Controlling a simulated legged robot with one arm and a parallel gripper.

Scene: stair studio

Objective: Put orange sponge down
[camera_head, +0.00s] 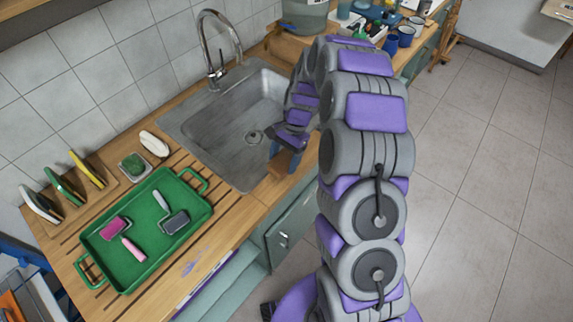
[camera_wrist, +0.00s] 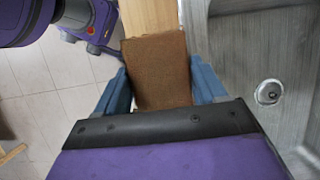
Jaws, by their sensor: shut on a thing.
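My gripper (camera_wrist: 160,88) is shut on the orange sponge (camera_wrist: 158,72), which looks brown-orange and rough in the wrist view. The blue fingers press on its two sides. The sponge is over or at the wooden counter edge (camera_wrist: 148,16) beside the sink; whether it touches the wood I cannot tell. In the head view my gripper (camera_head: 287,152) is at the front edge of the sink, partly hidden by my arm, and the sponge shows only as a small brown patch, if at all.
The metal sink (camera_head: 235,120) with its tap (camera_head: 212,50) lies left of my gripper. A green tray (camera_head: 135,255) holds brushes on the slatted counter. A green scrubber (camera_head: 133,165) and a white oval item (camera_head: 154,144) stand behind it. Blue mugs (camera_head: 405,37) are at the back.

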